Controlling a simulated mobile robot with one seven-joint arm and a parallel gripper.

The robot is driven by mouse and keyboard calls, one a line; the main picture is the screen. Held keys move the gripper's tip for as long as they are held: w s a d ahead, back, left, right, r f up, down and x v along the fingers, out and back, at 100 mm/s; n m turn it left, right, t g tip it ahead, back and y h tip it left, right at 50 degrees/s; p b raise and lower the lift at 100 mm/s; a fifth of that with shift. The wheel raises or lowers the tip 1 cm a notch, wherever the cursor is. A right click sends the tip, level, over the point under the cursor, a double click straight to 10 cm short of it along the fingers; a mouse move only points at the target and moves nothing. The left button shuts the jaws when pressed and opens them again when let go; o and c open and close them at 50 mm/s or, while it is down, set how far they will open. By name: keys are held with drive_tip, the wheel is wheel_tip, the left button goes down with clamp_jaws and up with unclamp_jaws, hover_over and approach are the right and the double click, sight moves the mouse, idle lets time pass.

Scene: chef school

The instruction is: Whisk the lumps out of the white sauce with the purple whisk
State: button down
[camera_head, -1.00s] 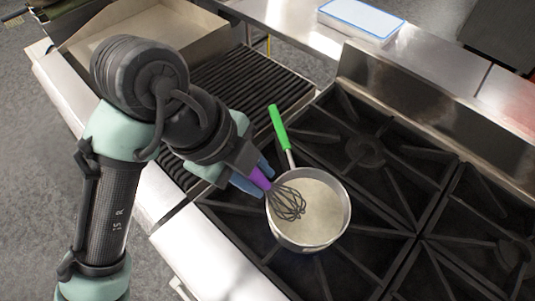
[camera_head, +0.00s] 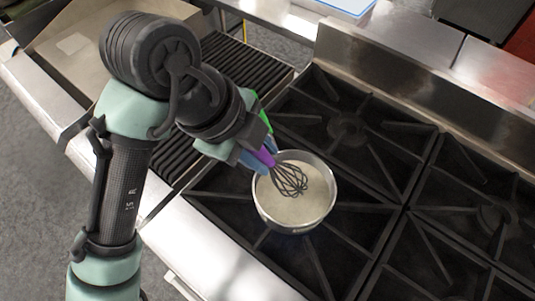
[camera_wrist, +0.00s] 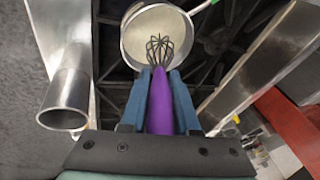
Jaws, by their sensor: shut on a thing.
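My gripper (camera_head: 262,158) is shut on the purple handle of the whisk (camera_head: 267,157). The whisk's dark wire head (camera_head: 290,180) is over or in the pale sauce (camera_head: 300,203) inside the steel saucepan (camera_head: 281,226); how deep it sits I cannot tell. The saucepan stands on a burner grate of the stove. Its green handle (camera_head: 264,116) is mostly hidden behind my gripper. In the wrist view the purple handle (camera_wrist: 160,105) lies between the two blue fingers, with the wires pointing into the saucepan (camera_wrist: 128,45). No lumps can be made out at this size.
Black burner grates (camera_head: 350,135) surround the saucepan, with free room to its right. A ribbed grill (camera_head: 240,62) lies behind my arm at the left. A steel backsplash (camera_head: 400,85) rises along the back. A white-and-blue tray (camera_head: 345,6) sits at the top.

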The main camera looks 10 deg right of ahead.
wheel_tip(320, 180, up, 10)
drive_tip(key=p, duration=0.8)
drive_tip(key=shift+r+p, duration=0.25)
drive_tip(key=shift+p, duration=0.1)
